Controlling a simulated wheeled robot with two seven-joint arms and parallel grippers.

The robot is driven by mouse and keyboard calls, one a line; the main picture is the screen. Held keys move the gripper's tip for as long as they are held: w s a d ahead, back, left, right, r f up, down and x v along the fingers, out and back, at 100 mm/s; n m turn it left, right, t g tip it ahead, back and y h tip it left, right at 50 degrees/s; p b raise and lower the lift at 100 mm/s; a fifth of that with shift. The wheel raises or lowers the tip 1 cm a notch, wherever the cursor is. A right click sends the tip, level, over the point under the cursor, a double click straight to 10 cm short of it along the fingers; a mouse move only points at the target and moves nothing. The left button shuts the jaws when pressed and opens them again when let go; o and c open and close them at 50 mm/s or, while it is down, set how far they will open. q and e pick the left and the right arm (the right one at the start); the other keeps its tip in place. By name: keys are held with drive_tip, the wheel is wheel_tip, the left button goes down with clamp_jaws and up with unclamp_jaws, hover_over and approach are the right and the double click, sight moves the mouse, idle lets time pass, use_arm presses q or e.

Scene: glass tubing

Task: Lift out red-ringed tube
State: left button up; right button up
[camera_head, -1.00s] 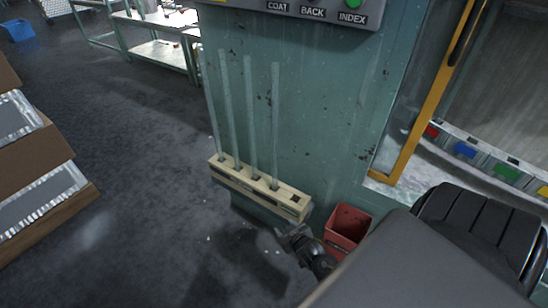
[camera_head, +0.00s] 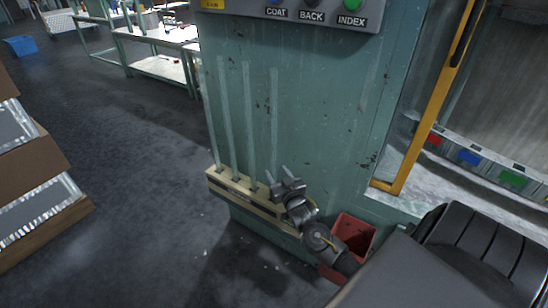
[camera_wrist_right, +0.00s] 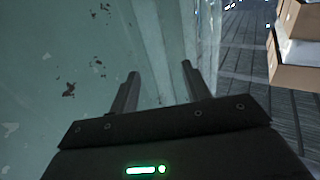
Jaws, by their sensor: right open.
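Several tall, pale glass tubes stand upright in a wooden rack (camera_head: 222,188) against the green machine panel. The rightmost tube (camera_head: 274,110) is the one closest to my right gripper (camera_head: 277,173); I cannot make out a red ring on any tube. The right gripper is open at the right part of the rack, its fingers close to the lower part of that tube and hiding its foot. In the right wrist view the fingers (camera_wrist_right: 160,70) are spread, with translucent tubes (camera_wrist_right: 152,38) showing beyond and between them. Whether they touch glass I cannot tell. My left gripper is out of view.
A red bin (camera_head: 353,234) stands right of the rack, partly behind my right arm. A control panel with buttons (camera_head: 312,16) is above the tubes. A yellow frame (camera_head: 420,140) borders an opening at right. Cardboard boxes (camera_head: 35,160) are at left; the floor between is clear.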

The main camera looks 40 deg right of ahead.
sight(272, 164)
drive_tip(key=shift+r+x, duration=0.2)
drive_tip(key=shift+x, duration=2.5)
clamp_jaws()
